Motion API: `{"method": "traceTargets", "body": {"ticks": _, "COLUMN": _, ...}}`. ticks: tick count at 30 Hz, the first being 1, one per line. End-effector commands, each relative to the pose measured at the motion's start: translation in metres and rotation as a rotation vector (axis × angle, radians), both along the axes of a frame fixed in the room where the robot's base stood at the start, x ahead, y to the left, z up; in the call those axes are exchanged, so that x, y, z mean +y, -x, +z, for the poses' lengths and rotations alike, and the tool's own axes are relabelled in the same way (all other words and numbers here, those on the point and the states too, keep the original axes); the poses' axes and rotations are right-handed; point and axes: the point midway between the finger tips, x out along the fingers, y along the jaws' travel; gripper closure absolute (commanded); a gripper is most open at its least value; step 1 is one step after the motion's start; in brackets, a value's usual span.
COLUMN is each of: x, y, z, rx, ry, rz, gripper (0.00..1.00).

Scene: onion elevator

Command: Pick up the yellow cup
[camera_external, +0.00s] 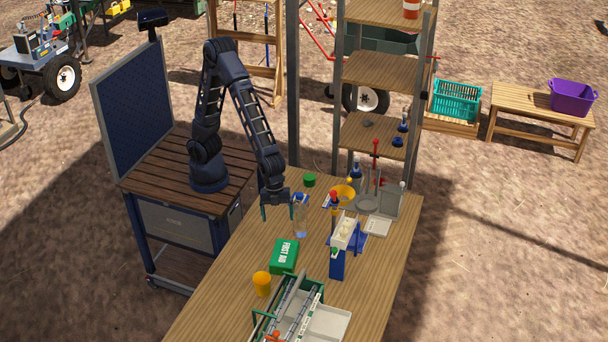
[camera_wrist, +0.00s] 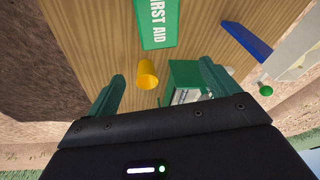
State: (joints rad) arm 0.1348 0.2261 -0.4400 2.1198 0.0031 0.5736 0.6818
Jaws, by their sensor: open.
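The yellow cup (camera_external: 262,284) stands on the wooden table near its left edge, just below the green first aid box (camera_external: 284,256). In the wrist view the yellow cup (camera_wrist: 148,74) shows between and beyond my two green fingers. My gripper (camera_external: 277,211) is open and empty, pointing down over the table's left edge. It is apart from the cup, farther back along the table. In the wrist view my gripper (camera_wrist: 160,85) has its fingers spread wide.
A green-framed tool tray (camera_external: 290,315) sits just right of and in front of the cup. A blue box (camera_external: 338,264) and several bottles crowd the table's right side. The wooden tabletop (camera_external: 225,290) is bare left of the cup.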

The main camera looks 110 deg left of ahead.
Motion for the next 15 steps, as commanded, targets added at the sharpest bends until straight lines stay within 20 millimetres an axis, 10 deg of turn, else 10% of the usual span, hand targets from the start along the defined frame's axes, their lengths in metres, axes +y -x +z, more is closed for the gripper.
{"method": "traceTargets", "body": {"ticks": 15, "x": -0.134, "y": -0.006, "z": -0.1, "rx": 0.052, "ry": 0.132, "rz": -0.328, "gripper": 0.13}}
